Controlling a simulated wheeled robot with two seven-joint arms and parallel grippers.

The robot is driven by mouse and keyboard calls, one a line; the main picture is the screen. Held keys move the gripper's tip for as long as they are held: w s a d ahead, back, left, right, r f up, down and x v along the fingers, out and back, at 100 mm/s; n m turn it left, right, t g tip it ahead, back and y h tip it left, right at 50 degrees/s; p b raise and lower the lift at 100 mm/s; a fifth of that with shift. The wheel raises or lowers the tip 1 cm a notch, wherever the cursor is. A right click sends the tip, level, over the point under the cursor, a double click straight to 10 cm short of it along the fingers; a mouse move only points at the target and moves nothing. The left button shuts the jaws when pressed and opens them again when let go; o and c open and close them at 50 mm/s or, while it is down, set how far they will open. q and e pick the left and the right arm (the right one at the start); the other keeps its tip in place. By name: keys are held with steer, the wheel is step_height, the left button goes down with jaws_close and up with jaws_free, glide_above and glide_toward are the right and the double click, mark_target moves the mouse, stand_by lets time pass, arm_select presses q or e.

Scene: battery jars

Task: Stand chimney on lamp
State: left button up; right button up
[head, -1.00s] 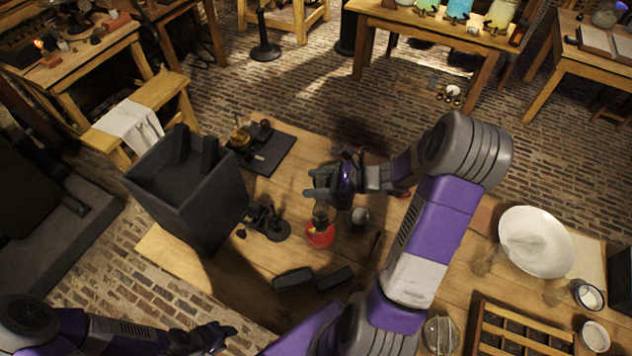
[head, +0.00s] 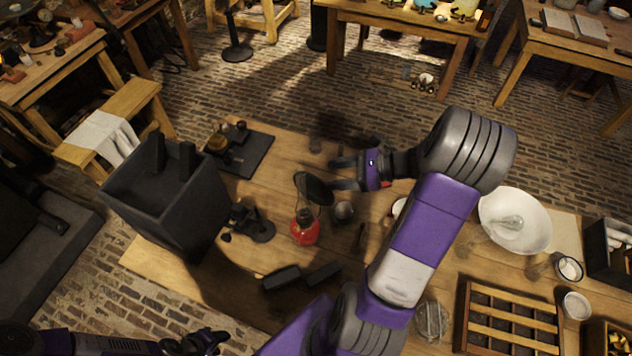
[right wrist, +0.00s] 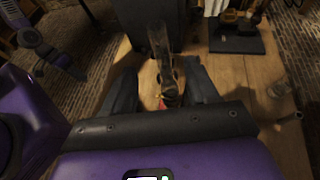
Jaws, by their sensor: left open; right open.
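The lamp (head: 305,229) has a red body and stands on the wooden table in the head view. The smoky glass chimney (head: 313,188) rises above it and appears to stand on its top, its wide dark mouth toward the camera. In the right wrist view the chimney (right wrist: 160,50) looks nearly upright over a small red part of the lamp (right wrist: 164,102). My right gripper (head: 338,173) is open, just right of the chimney; its fingers point toward it and look clear of it. My left gripper (head: 210,343) is open and empty at the bottom left, away from the lamp.
A tall black bin (head: 165,205) and a dark stand (head: 255,224) are left of the lamp. Black blocks (head: 300,277) lie in front. A small metal cup (head: 344,211) is close on its right. A white bowl (head: 515,222) and wooden rack (head: 510,320) are farther right.

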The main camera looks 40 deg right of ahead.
steer(key=s+a+f+n+g+h, duration=0.1)
steer(key=s+a+f+n+g, duration=0.1)
steer(key=a+f+n+g, duration=0.55)
steer(key=s+a+f+n+g+h, duration=0.1)
steer(key=s+a+f+n+g, duration=0.2)
steer(key=a+f, duration=0.8)
steer(key=a+f+n+h, duration=0.1)
steer(key=a+f+n, duration=0.2)
steer(key=n, duration=0.2)
steer(key=a+f+n+h, duration=0.1)
steer(key=a+f+n, duration=0.2)
steer(key=a+n, duration=0.1)
steer(key=a+f+n+t, duration=0.1)
steer(key=a+f+n, duration=0.2)
steer(key=f+n, duration=0.1)
steer(key=shift+s+a+n+h, duration=0.15)
steer(key=shift+n+h, duration=0.25)
steer(key=shift+n, duration=0.45)
